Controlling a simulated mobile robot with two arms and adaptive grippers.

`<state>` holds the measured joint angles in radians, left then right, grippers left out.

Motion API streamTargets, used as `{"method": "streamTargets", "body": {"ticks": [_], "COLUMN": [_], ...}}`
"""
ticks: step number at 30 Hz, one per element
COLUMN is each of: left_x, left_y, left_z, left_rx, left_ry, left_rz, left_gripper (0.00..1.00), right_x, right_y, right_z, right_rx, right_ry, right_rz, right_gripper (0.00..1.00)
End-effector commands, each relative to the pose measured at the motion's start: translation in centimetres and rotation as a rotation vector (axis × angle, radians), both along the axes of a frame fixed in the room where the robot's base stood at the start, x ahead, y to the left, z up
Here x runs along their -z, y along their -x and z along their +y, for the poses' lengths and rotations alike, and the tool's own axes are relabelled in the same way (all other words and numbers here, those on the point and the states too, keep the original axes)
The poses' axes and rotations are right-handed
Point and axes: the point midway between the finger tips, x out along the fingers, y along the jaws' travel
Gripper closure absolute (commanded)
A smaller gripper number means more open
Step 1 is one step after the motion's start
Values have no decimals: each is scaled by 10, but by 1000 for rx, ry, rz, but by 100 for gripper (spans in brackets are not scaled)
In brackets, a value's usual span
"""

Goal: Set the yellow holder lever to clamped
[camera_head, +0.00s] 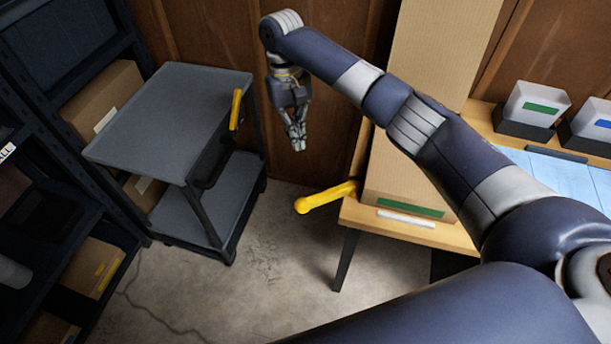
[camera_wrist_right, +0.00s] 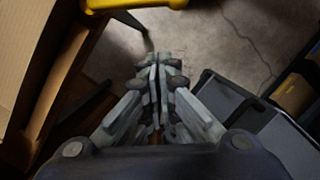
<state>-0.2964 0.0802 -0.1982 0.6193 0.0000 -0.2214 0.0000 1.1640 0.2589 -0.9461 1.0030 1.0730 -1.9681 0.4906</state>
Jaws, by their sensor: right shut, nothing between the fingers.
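The yellow lever (camera_head: 326,197) sticks out to the left from the edge of the wooden table, beside the tall cardboard box. Its rounded free end points left and slightly down. Part of it also shows at the top of the right wrist view (camera_wrist_right: 135,4). My right gripper (camera_head: 298,146) is shut and empty, pointing down. In the head view it appears above and a little left of the lever, apart from it. Its closed fingers also show in the right wrist view (camera_wrist_right: 155,70). My left gripper is not in view.
A grey cart (camera_head: 165,115) with a yellow handle (camera_head: 236,110) stands left of my right gripper. The tall cardboard box (camera_head: 405,180) stands on the wooden table (camera_head: 455,238). Dark shelving with boxes lines the left side. Bare concrete floor (camera_head: 270,260) lies between cart and table.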

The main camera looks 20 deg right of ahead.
Motion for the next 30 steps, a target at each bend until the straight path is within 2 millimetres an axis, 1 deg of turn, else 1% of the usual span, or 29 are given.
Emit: {"method": "streamTargets", "body": {"ticks": [1, 3, 6, 8, 10, 15, 16, 18, 21, 22, 30], "left_x": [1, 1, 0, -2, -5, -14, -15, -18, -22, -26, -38], "left_y": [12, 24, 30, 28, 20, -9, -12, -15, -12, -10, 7], "left_z": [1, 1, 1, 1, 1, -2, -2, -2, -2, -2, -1], "left_rx": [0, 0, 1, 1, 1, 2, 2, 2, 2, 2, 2], "left_ry": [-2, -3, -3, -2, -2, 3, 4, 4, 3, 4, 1], "left_rz": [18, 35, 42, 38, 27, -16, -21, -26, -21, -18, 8], "left_gripper": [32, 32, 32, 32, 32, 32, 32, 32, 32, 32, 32], "right_x": [0, 1, 8, 14, 25, 60, 66, 81, 99, 95, 96], "right_y": [0, 0, 2, 4, 8, 16, 18, 22, 27, 31, 57], "right_z": [0, 0, -1, -1, -1, -2, -3, -3, -4, -4, -7], "right_rx": [0, 0, 0, 0, 0, 1, 0, 0, 0, -2, -1], "right_ry": [0, 0, 1, 1, 1, 2, 3, 1, 1, 0, 1], "right_rz": [0, 0, 3, 3, 5, 4, 5, 4, 3, 0, 0], "right_gripper": [100, 100, 100, 100, 100, 100, 100, 100, 100, 100, 100]}}
